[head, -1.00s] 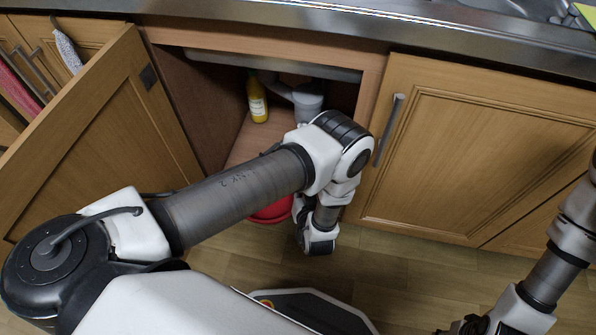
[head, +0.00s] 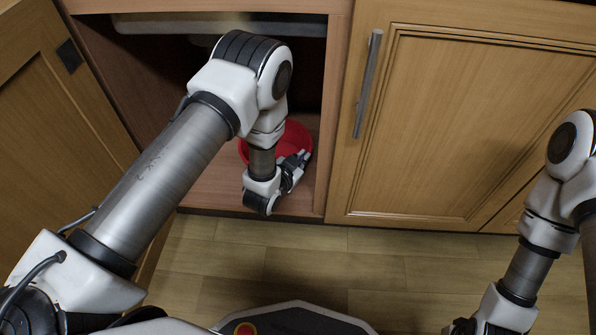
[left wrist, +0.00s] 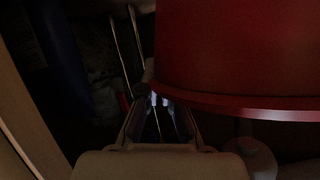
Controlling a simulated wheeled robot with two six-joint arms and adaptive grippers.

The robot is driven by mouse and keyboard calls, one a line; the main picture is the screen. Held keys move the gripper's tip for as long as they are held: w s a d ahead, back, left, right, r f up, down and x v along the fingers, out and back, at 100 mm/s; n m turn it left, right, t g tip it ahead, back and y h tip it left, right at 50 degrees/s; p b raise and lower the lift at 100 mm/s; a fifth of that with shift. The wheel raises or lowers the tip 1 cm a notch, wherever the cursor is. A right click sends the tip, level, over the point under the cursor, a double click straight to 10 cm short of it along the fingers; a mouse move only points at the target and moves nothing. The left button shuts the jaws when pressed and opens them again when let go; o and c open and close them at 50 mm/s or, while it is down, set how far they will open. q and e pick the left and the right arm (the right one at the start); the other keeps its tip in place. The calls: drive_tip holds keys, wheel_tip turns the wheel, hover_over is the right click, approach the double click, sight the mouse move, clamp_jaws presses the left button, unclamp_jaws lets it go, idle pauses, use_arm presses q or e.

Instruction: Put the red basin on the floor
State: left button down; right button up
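The red basin (head: 292,138) is inside the open cabinet, near its front opening, partly hidden behind my left wrist and gripper. My left gripper (head: 303,158) is at the basin's front right rim. In the left wrist view the dark red basin (left wrist: 240,50) fills the upper right, and its rim passes close to the fingers of my left gripper (left wrist: 160,112). It is too dark to tell whether the fingers are closed on the rim. My right gripper (head: 464,326) is at the bottom edge of the head view, partly cut off. The wooden floor (head: 300,262) lies in front of the cabinet.
The open cabinet door (head: 45,130) stands at the left. A closed door with a metal handle (head: 368,85) is at the right of the opening. The cabinet's side wall and front edge border the left arm. The floor in front is clear.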

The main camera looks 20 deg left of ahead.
use_arm(q)
wheel_tip(320, 180, down, 4)
drive_tip(key=shift+r+b, duration=0.1)
drive_tip(key=shift+b, duration=0.75)
drive_tip(key=shift+r, duration=0.1)
drive_tip(key=shift+f, duration=0.2)
drive_tip(key=c, duration=1.3)
unclamp_jaws()
drive_tip(key=shift+r, duration=0.1)
